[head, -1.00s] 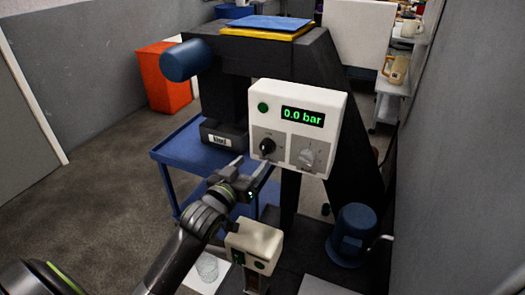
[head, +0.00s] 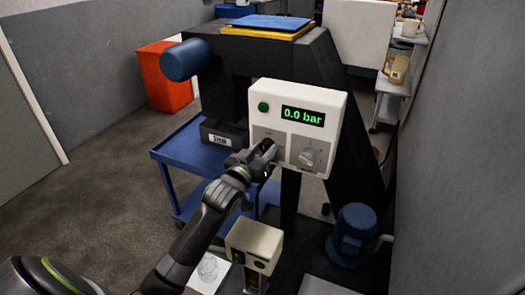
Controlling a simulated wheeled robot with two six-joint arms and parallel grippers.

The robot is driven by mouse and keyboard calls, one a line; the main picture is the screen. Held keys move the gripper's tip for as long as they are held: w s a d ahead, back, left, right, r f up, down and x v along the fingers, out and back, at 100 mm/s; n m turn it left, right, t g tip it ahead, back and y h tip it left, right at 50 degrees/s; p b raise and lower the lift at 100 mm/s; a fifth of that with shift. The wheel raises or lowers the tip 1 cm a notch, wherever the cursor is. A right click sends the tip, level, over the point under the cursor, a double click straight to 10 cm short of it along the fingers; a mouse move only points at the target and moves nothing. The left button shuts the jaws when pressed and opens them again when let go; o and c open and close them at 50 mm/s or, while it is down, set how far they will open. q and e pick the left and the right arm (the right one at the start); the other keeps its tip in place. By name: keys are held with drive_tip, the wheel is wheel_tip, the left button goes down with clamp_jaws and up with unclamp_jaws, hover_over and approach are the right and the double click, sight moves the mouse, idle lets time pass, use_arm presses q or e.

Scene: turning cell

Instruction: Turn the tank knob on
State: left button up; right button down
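The white control box (head: 262,90) shows a green "0.0 bar" readout (head: 303,116). It has two knobs on grey plates below the readout. The right, light grey knob (head: 308,157) is in plain view. The left, black knob is hidden behind my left gripper (head: 268,150), which is at its plate from the lower left. I cannot tell whether the fingers are around the knob or shut on it. The knob labels are too small to read, so I cannot tell which one is the tank knob. My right gripper is not in view.
A green button (head: 263,107) sits left of the readout. A smaller white box with green buttons (head: 254,244) stands below. A blue trolley (head: 185,150) is to the left, a blue motor-like cylinder (head: 351,236) at lower right, and a grey wall (head: 465,150) at right.

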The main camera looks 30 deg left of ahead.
use_arm(q)
drive_tip(key=c, duration=0.4)
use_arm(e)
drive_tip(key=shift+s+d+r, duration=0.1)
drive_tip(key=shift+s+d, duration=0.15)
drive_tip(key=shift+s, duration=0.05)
